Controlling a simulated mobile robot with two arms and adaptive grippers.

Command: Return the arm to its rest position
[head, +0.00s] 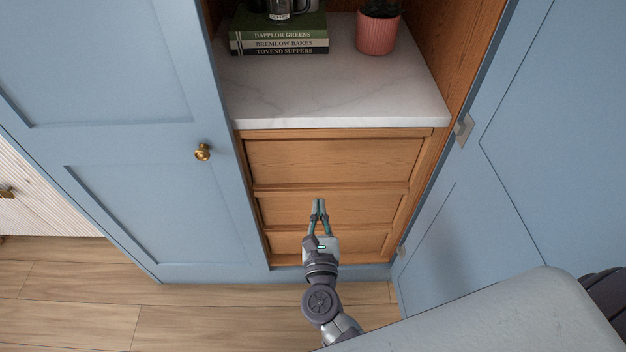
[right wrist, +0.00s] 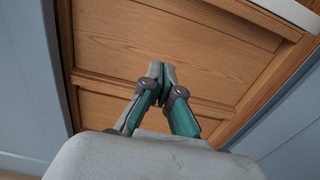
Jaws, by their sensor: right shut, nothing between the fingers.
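My right gripper (head: 318,204) is in front of the wooden drawers in the head view, over the middle drawer front (head: 286,209). Its teal fingers are shut with nothing between them. In the right wrist view the closed fingertips (right wrist: 162,72) point at a wooden drawer front (right wrist: 125,45). I cannot tell whether they touch the wood. My left gripper is not in view.
The right cabinet door (head: 540,150) stands open; the left blue door (head: 110,170) has a brass knob (head: 203,152). A marble shelf (head: 330,95) above the drawers holds stacked books (head: 280,42) and a pink plant pot (head: 377,36). Wooden floor (head: 70,300) lies below.

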